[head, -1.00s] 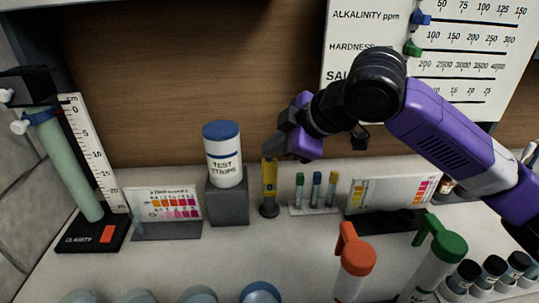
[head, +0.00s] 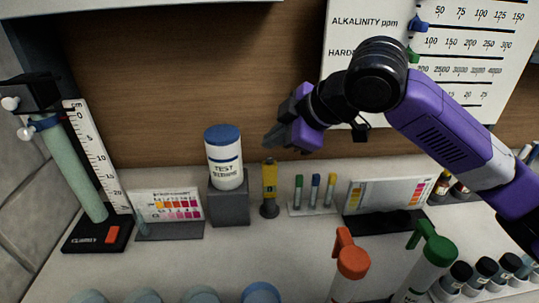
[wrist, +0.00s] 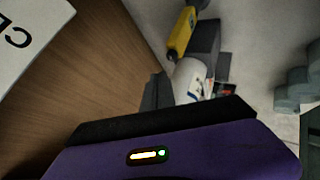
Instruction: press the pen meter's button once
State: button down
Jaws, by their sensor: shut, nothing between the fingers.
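The yellow pen meter (head: 269,182) stands upright in a small dark round holder on the counter. A small dark part (head: 269,161) shows at its top. The wrist view shows the pen meter's yellow body (wrist: 180,34) at the top centre. My gripper (head: 270,142) is shut and empty, its fingertips pointing left and slightly down. They appear just above the pen meter's top in the head view, with a small gap in the picture. How far apart they are in depth I cannot tell. In the wrist view the dark grey fingers (wrist: 157,92) point upward.
A test strips tub (head: 224,165) sits on a grey block (head: 229,205) left of the pen meter. A rack of capped vials (head: 312,207) and a colour chart (head: 390,194) stand to the right. Orange and green capped bottles stand in front. The wooden wall is close behind.

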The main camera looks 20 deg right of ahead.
aim_at(273, 165)
notch_tip(273, 165, up, 4)
jog(key=p, duration=0.2)
jog(key=shift+p, duration=0.35)
dwell(0.5)
